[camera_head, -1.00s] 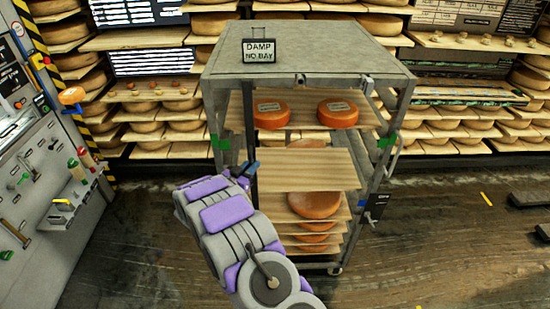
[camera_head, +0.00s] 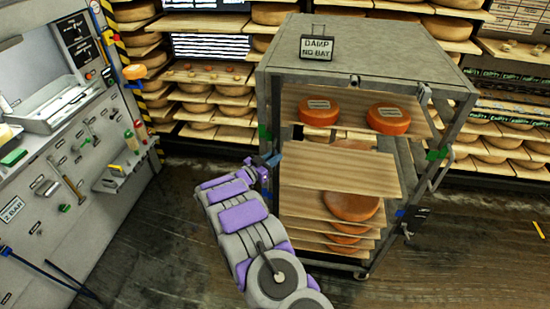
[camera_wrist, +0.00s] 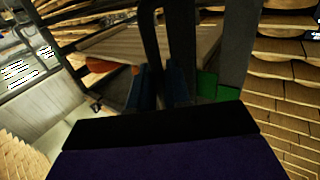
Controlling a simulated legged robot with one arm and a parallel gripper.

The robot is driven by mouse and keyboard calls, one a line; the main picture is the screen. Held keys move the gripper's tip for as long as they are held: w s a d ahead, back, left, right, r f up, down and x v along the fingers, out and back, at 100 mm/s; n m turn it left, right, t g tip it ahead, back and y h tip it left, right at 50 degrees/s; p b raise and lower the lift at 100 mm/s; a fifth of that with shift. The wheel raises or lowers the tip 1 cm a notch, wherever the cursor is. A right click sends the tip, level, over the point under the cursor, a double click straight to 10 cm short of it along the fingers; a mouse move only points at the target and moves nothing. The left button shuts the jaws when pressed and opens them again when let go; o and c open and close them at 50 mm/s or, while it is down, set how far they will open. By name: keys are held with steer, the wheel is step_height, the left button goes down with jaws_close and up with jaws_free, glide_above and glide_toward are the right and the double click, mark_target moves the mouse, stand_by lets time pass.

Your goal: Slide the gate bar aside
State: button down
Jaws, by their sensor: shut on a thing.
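The gate bar (camera_head: 275,120) is a dark upright bar at the front left of the grey rack cart (camera_head: 365,50). It stands close beside the cart's left front post, at the left end of the shelf boards. My gripper (camera_head: 270,162) reaches the bar from the lower left, and its blue fingers are shut on it. In the wrist view, the fingers (camera_wrist: 158,88) close around a dark bar (camera_wrist: 153,40), beside the cart post and a green tag (camera_wrist: 214,88). The exact contact is dark and partly hidden.
Orange cheese wheels (camera_head: 319,111) sit on the upper shelf, and others (camera_head: 351,204) lower down. A pale empty board (camera_head: 340,174) juts forward between them. A grey tool wall (camera_head: 80,170) stands at the left.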

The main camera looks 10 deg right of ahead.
steer(key=c, duration=1.4)
jaws_free()
steer(key=shift+w+a+r, duration=0.1)
steer(key=shift+w+a, duration=0.05)
steer(key=shift+a, duration=0.1)
steer(key=shift+o, duration=0.6)
steer(key=shift+a, duration=0.25)
steer(key=v, duration=1.7)
steer(key=shift+a, duration=0.15)
